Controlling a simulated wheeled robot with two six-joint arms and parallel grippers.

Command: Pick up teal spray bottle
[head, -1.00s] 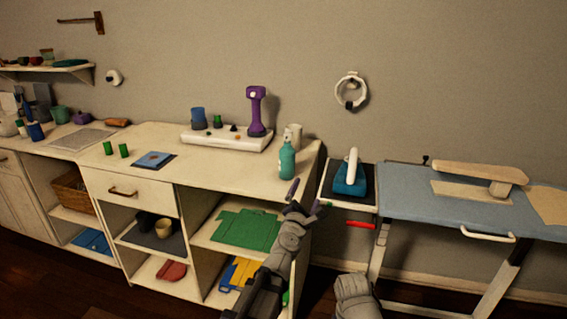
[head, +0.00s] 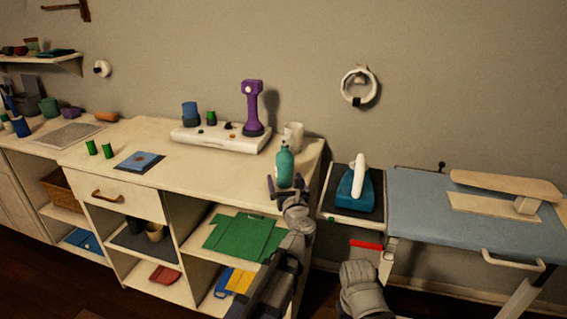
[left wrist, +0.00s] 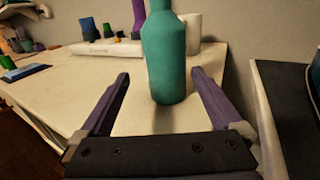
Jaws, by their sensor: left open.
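The teal spray bottle (head: 285,167) stands upright near the right front corner of the white counter. In the left wrist view the bottle (left wrist: 165,58) stands just beyond and between the two purple fingers, with its top cut off by the frame edge. My left gripper (head: 287,187) is open and empty at the counter's front edge, just short of the bottle. In the left wrist view the open left gripper (left wrist: 157,90) has a finger on each side of the bottle's line, with clear room on both sides. My right gripper's fingers do not show.
A white mug (head: 293,135) stands behind the bottle, beside a white tray (head: 222,141) holding a purple device (head: 252,108). To the right are a teal iron (head: 352,188) and a blue ironing board (head: 430,212).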

